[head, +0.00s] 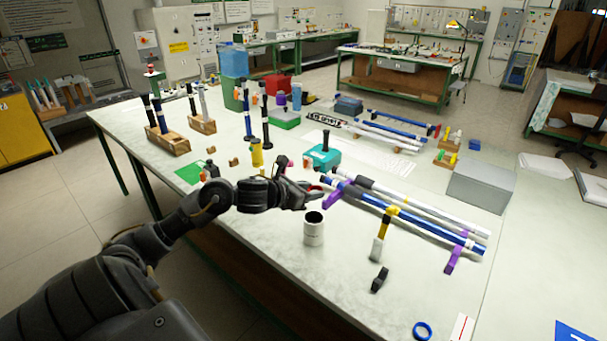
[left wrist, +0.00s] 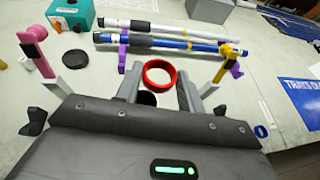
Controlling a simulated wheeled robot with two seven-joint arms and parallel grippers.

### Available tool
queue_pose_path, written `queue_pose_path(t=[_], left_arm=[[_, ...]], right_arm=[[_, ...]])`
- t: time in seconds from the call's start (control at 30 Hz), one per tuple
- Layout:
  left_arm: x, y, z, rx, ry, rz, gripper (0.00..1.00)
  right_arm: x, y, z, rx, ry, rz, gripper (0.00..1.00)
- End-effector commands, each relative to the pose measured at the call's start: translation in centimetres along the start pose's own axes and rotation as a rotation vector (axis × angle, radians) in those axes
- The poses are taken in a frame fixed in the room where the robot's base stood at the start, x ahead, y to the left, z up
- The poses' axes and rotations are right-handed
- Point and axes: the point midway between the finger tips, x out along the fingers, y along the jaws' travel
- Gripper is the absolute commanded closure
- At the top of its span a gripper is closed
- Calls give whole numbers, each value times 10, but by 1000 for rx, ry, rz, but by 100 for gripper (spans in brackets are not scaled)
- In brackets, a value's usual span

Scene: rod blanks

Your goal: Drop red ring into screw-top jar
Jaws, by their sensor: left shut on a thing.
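The red ring (left wrist: 159,88) is held between the fingertips of my left gripper (head: 317,189), and its red edge shows at the fingertips in the head view. The screw-top jar (head: 313,232) is a white cylinder standing upright on the table, with a dark open mouth. In the head view the gripper is above the jar, with the ring apart from it. In the left wrist view the jar's dark mouth (left wrist: 147,99) shows just below the ring, partly hidden by the ring and gripper. My right gripper is in neither view.
Blue and white rods (head: 408,222) lie on purple supports just right of the jar. A yellow-and-white upright piece (head: 379,242) and a black piece (head: 380,279) stand nearby. A blue ring (head: 422,330) lies at the front. A teal box (head: 322,157) is behind. Table left of the jar is clear.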

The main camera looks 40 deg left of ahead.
Motion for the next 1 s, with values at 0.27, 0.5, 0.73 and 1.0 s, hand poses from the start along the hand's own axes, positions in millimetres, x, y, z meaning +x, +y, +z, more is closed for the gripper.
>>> queue_pose_path(t=[0.27,0.5,0.73,1.0], left_arm=[[-2,27,6,-40,5,78,83],[4,26,-10,-40,5,75,83],[14,26,-35,-40,5,74,83],[20,26,-49,-37,4,74,83]], right_arm=[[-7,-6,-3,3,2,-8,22],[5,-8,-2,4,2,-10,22],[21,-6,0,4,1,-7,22],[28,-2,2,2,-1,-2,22]])
